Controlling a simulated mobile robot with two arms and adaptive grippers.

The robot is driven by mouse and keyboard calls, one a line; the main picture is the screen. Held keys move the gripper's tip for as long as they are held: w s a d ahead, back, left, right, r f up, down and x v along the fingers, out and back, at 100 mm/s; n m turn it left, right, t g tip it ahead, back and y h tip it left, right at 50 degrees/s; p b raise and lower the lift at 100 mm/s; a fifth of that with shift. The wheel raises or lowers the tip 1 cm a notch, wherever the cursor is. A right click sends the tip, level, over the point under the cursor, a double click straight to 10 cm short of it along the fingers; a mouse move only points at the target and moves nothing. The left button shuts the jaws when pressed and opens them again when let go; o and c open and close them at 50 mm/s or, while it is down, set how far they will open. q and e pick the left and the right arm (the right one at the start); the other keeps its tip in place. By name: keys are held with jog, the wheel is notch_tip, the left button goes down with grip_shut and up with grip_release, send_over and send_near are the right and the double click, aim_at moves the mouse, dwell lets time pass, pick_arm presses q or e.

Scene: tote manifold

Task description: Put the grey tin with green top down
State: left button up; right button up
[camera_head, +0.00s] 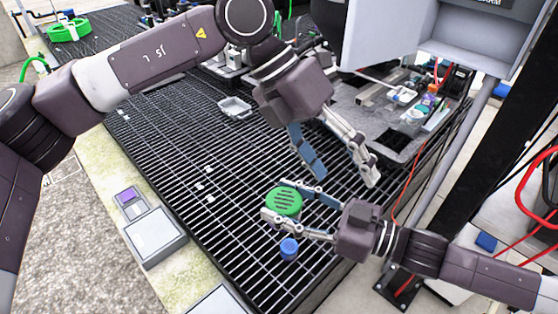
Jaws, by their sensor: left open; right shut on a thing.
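The grey tin with green top (285,201) shows mainly as its round, slotted green top, near the front of the black grated bench. My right gripper (272,202), coming in from the right, is shut on it with a finger on either side. The tin's grey body is mostly hidden, so I cannot tell whether it touches the grate. My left gripper (345,179) is open and empty, pointing down a little behind and to the right of the tin.
A small blue-capped container (288,249) stands just in front of the tin. A clear tray (235,108) and small white pieces lie on the grate (165,150). A grey cabinet (405,40) overhangs the back right. The grate left of the tin is mostly free.

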aim_at(284, 200)
pick_arm(q)
jog(key=a+t+y, duration=0.1)
jog(key=a+y, duration=0.1)
jog(key=a, duration=0.1)
jog(key=w+a+t+y, duration=0.1)
jog(key=a, duration=0.2)
jog(key=a+t+y, duration=0.1)
jog(key=a+y, duration=0.1)
jog(key=a, duration=0.1)
jog(key=shift+w+a+f+m+t+y, duration=0.2)
jog(key=shift+a+m+t+y, duration=0.1)
jog(key=shift+t, duration=0.1)
jog(key=f, duration=0.7)
jog(key=w+d+f, duration=0.1)
jog(key=f, duration=0.3)
jog(key=shift+d+f, duration=0.1)
jog(key=shift+f, duration=0.15)
jog(key=shift+c, duration=0.5)
jog(key=c, duration=1)
jog(key=shift+c, duration=1)
pick_arm(e)
jog(key=o, duration=1.3)
jog(key=shift+d, duration=0.1)
